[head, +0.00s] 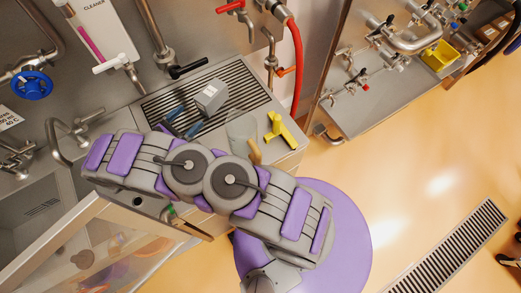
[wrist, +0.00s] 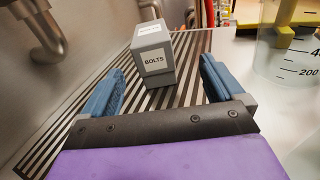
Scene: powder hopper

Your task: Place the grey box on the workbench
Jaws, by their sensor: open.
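The grey box (head: 211,96) stands on the slotted drain grate of the workbench (head: 285,152). In the wrist view the grey box (wrist: 153,60) is upright, with white labels on its front and top; the front one reads BOLTS. My gripper (wrist: 158,83) is open, with its blue fingers to the left and right of the box's near side. The box lies just beyond or between the fingertips; I cannot tell if they touch it. In the head view my gripper (head: 185,118) reaches over the grate from the near side.
A clear measuring beaker (wrist: 287,55) stands right of the gripper. A yellow tool (head: 279,130) lies near the bench's right end. Taps and pipes line the wall behind. A sink (head: 38,215) is at left. A red hose (head: 297,60) hangs at the bench's right.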

